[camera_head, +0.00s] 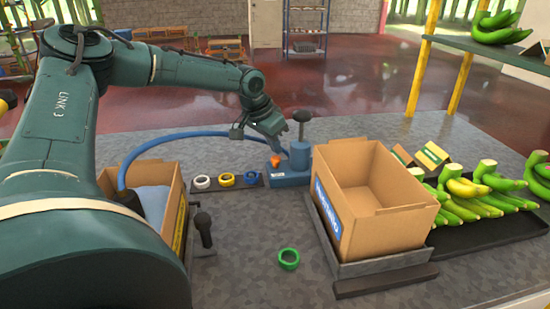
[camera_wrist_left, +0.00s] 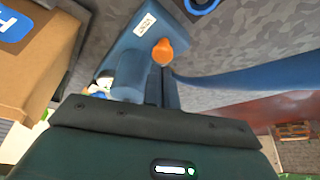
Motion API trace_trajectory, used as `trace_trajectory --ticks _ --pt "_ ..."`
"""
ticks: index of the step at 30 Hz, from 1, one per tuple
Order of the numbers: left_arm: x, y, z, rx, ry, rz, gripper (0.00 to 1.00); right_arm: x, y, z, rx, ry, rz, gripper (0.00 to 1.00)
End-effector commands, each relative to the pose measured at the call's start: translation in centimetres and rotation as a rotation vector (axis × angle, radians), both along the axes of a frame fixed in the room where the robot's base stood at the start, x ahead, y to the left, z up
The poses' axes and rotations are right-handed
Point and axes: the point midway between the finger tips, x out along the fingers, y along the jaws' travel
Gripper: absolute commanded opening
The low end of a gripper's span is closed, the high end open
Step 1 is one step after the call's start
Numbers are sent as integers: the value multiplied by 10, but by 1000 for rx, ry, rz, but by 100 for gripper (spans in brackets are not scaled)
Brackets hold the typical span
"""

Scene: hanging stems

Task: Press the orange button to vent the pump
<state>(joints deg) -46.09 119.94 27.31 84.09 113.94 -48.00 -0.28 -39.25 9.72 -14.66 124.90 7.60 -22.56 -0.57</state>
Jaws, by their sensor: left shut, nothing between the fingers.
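The blue pump (camera_head: 299,160) stands on the grey table, left of the cardboard box, with a dark knob on a post on top. Its orange button (camera_head: 275,160) is on the low left part of its body. The pump (camera_wrist_left: 130,40) and the orange button (camera_wrist_left: 163,52) also show in the wrist view. My left gripper (camera_head: 277,149) points down just above the button, shut and empty. In the wrist view its dark fingers reach up close to the button; whether they touch it I cannot tell. My right gripper is not in view.
A blue hose (camera_head: 190,136) arches from the pump to a box at left. White, yellow and blue tape rolls (camera_head: 226,179) lie left of the pump; a green ring (camera_head: 289,258) lies in front. An open cardboard box (camera_head: 345,210) stands right, bananas (camera_head: 480,190) beyond.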

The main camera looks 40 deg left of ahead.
Motion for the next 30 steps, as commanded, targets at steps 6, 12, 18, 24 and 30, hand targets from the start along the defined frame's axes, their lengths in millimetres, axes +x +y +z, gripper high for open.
trace_trajectory --ticks 6,12,18,24,30 --pt "0 0 -6 0 0 0 0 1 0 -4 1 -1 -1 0" --pt "0 0 -10 0 0 0 0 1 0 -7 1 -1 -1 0" --pt "0 0 -14 0 0 0 0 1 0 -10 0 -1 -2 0" --pt "0 0 -18 0 1 0 0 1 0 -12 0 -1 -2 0" --pt "0 0 -20 0 1 1 0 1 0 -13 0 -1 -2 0"
